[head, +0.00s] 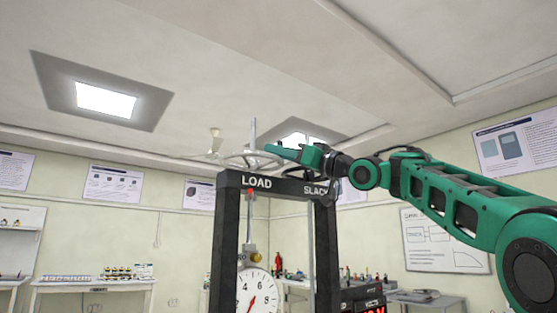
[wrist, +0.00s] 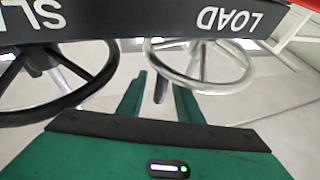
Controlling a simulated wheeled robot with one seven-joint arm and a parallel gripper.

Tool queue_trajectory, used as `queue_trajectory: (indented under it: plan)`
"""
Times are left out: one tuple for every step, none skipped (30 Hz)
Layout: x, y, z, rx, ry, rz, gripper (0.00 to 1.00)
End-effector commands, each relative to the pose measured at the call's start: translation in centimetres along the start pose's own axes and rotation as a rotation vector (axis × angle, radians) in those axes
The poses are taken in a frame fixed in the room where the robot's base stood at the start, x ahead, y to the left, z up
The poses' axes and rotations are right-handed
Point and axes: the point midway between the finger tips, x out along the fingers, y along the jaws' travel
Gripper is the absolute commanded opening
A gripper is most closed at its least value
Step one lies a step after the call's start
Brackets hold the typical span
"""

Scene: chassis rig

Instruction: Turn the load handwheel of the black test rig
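The black test rig (head: 228,240) stands in the middle of the head view, with LOAD and SLACK lettered on its top beam. The silver load handwheel (head: 240,161) sits above the LOAD end around an upright spindle; it also shows in the wrist view (wrist: 222,88), where the lettering is upside down. My gripper (head: 272,150) reaches in from the right at the wheel's right edge. In the wrist view its two green fingers (wrist: 158,98) are apart. A short grey peg (wrist: 160,89) shows between them; I cannot tell whether either finger touches it.
A black handwheel (wrist: 62,85) by the SLACK lettering is left of the fingers in the wrist view. A white dial (head: 257,296) with a red needle hangs inside the rig frame. Benches with small items (head: 95,284) stand along the walls, well behind.

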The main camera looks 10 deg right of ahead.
Motion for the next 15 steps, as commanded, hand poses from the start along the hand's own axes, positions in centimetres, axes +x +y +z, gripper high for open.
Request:
queue_trajectory:
  plan:
    - [0.0,0.0,0.0,0.0,0.0,-0.001,0.33]
    - [-0.1,0.0,0.0,0.0,0.0,0.0,0.33]
    - [-0.2,0.0,0.0,0.0,0.0,0.0,0.33]
    - [-0.4,0.0,-0.1,0.0,0.0,0.0,0.33]
    - [-0.7,0.0,-0.1,0.001,0.0,0.001,0.33]
    - [-1.1,0.0,-0.1,0.001,0.0,0.001,0.33]
    - [-1.5,0.1,-0.1,0.0,0.0,0.001,0.33]
    - [-2.0,0.1,-0.1,0.001,0.0,0.001,0.33]
    - [-2.7,0.0,-0.1,0.001,0.002,0.001,0.33]
    - [-3.2,0.0,0.0,0.002,0.001,0.001,0.33]
    - [-3.8,0.0,0.0,0.001,0.0,0.001,0.33]
    - [-4.6,0.1,0.0,0.001,0.0,0.002,0.33]
    - [-5.2,0.1,0.0,0.001,0.0,0.002,0.33]
    - [-5.7,0.0,0.0,0.002,0.0,0.001,0.33]
    - [-6.5,0.1,0.0,0.001,0.0,0.002,0.33]
